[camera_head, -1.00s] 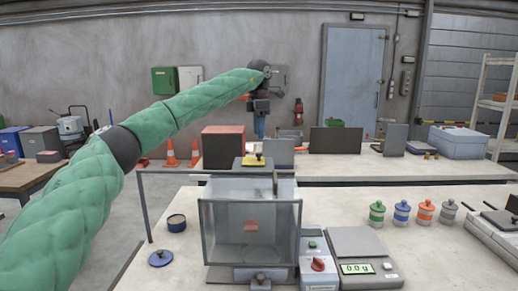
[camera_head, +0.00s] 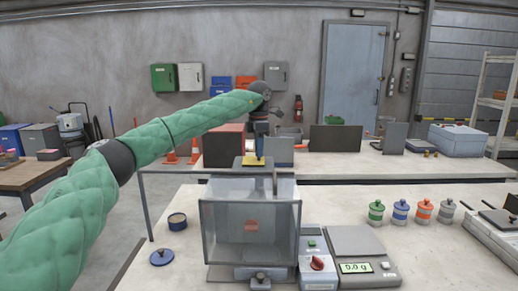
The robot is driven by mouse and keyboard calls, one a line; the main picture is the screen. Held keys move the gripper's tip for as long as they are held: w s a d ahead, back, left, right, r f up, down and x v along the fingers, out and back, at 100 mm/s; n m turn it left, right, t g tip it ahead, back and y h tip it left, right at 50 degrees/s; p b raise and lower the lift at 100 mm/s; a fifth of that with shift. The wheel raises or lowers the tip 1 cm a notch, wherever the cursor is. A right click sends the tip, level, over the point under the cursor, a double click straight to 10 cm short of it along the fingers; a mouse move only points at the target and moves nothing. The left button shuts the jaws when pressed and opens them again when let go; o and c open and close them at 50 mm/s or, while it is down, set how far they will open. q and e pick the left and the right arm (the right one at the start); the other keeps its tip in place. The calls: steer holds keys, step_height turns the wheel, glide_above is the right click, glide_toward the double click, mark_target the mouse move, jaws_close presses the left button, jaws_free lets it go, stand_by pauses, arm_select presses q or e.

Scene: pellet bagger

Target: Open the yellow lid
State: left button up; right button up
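The yellow lid (camera_head: 248,162) lies flat on top of the clear-walled bagger box (camera_head: 222,212), at its back. Its small knob is mostly hidden by my gripper. My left gripper (camera_head: 260,156) points straight down, with its fingertips at the knob. The fingers are too small and overlapped to tell whether they touch the knob or are closed on it. My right gripper is not in view.
A control box with a red knob (camera_head: 317,263) and a scale (camera_head: 357,250) stand right of the bagger. Several colored lidded jars (camera_head: 400,212) stand farther right.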

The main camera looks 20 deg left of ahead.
arm_select(q)
jaws_close()
steer(key=w+d, duration=0.2)
steer(key=d, duration=0.5)
steer(key=shift+p, duration=0.35)
steer(key=o, duration=0.8)
jaws_free()
steer(key=shift+c, duration=0.2)
